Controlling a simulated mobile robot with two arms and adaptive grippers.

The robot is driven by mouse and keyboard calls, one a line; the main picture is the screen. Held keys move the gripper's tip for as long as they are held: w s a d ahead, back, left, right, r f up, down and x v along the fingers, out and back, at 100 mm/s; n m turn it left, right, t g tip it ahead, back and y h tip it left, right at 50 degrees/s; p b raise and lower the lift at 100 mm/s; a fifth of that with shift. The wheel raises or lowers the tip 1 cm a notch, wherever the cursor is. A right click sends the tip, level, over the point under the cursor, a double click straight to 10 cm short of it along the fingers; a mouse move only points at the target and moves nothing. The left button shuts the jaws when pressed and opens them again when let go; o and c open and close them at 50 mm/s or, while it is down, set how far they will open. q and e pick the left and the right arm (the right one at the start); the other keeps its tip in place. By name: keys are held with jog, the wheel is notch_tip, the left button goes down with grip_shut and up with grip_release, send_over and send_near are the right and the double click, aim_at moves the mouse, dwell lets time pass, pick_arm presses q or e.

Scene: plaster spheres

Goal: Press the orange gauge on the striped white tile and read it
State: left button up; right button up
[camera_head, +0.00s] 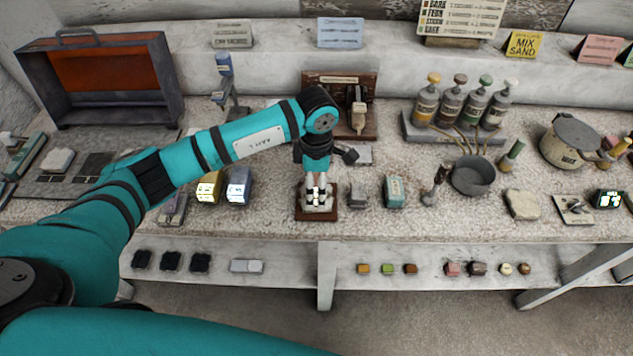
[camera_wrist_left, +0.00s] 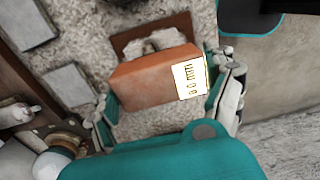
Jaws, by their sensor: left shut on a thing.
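In the left wrist view my left gripper (camera_wrist_left: 168,112) is shut on the orange gauge (camera_wrist_left: 145,82), a box with a finger at each side. Its pale display (camera_wrist_left: 190,78) is turned sideways and shows digits with "mm"; the digits are not surely legible. Behind the gauge lies a brown wooden base (camera_wrist_left: 127,37) with whitish lumpy pieces on it. In the head view my left gripper (camera_head: 317,188) points down over this brown base (camera_head: 318,215). I cannot tell whether the gauge touches anything, and I cannot surely make out a striped white tile.
Grey blocks (camera_head: 358,196) and a teal box (camera_head: 394,191) stand right of the base. Yellow (camera_head: 208,188) and blue (camera_head: 238,187) boxes stand left. A wooden stand (camera_head: 362,122) is behind. A bottle rack (camera_head: 455,130) and grey bowl (camera_head: 474,177) stand farther right. The counter's front edge is close.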

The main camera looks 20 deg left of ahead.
pick_arm(q)
jog(key=shift+f+b, duration=0.3)
jog(key=shift+f, duration=0.1)
jog(key=shift+s+f+b, duration=0.15)
jog(key=shift+b, duration=0.15)
dwell(1.6)
jog(key=shift+r+p, duration=0.55)
jog(key=shift+r, duration=0.4)
jog(key=shift+r+p, duration=1.25)
jog(key=shift+r, duration=1.45)
